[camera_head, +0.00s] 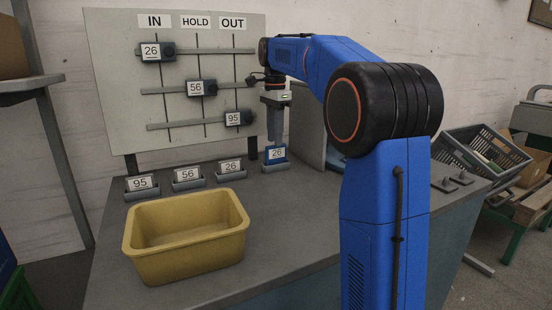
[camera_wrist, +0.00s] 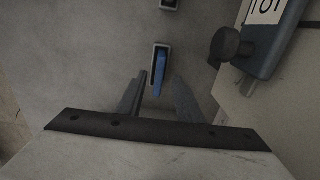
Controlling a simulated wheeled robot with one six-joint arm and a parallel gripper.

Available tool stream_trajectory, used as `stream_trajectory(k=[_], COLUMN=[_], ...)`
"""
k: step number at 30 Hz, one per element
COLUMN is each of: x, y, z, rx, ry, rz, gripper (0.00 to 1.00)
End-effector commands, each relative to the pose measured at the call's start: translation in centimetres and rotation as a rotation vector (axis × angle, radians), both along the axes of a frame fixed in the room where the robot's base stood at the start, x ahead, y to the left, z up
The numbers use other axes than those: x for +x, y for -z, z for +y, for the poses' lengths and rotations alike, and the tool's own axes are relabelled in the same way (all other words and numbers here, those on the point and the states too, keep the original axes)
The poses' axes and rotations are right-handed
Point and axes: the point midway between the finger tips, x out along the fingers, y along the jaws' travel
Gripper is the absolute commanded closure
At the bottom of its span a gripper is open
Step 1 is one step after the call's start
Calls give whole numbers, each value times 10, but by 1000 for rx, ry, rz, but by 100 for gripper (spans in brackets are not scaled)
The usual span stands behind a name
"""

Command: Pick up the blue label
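The blue label (camera_head: 275,153), with a white face reading 26, stands upright in a small grey holder (camera_head: 276,168) at the right end of a row of holders on the bench. In the wrist view the blue label (camera_wrist: 160,72) is a narrow blue strip seen from above in its holder (camera_wrist: 154,91). My gripper (camera_head: 275,140) points down right above the label. In the wrist view my gripper (camera_wrist: 157,88) is open, with one finger on each side of the label's line and nothing held. I cannot tell whether the fingertips reach down beside the label.
Holders with labels 95 (camera_head: 141,183), 56 (camera_head: 187,174) and 26 (camera_head: 230,167) stand to the left. A yellow bin (camera_head: 188,240) is in front. Behind is a board (camera_head: 110,90) marked IN, HOLD, OUT. A block with a knob (camera_wrist: 230,45) is close by on the right.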

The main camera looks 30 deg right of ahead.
Motion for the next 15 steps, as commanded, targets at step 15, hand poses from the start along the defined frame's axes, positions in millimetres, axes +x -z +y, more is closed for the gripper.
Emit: stream_trajectory(k=[15], x=[-1], y=[41], z=[-4], rx=[0], ry=[0], rz=[0], gripper=[67])
